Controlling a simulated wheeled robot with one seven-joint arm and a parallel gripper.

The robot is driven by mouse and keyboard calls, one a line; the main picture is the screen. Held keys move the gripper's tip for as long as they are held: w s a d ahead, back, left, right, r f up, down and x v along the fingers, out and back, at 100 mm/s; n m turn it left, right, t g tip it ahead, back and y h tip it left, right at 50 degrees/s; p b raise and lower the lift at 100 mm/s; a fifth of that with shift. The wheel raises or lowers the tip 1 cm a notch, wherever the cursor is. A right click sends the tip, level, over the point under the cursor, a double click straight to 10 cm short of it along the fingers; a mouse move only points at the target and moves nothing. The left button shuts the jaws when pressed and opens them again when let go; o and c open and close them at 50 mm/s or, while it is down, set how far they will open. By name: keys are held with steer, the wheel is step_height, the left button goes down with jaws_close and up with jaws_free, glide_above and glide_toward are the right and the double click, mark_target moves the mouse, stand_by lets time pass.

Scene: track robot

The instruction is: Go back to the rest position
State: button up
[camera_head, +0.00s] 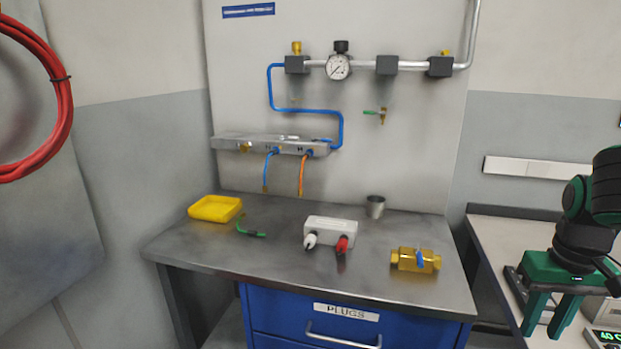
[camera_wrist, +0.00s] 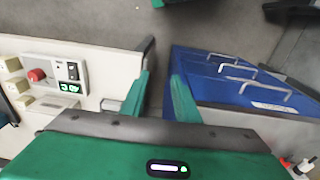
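My gripper (camera_head: 549,318) is at the right of the head view, in front of the light side bench. Its two green fingers point down and stand apart with nothing between them. The wrist view also shows the open gripper (camera_wrist: 160,90), with grey floor visible between the fingers. The dark and green arm behind it runs up along the right edge of the head view.
The steel workbench (camera_head: 270,262) carries a yellow tray (camera_head: 215,208), a white box (camera_head: 331,231), a metal cup (camera_head: 375,206) and a brass valve (camera_head: 416,260). A blue drawer cabinet (camera_head: 290,318) is below. A control panel (camera_wrist: 70,75) lies left in the wrist view.

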steer(key=s+a+m, duration=0.3)
steer(key=s, duration=0.7)
steer(key=shift+g+y, duration=0.3)
steer(key=shift+y, duration=0.1)
steer(key=shift+f, duration=0.1)
steer(key=shift+w+f, duration=0.25)
steer(key=shift+w, duration=0.3)
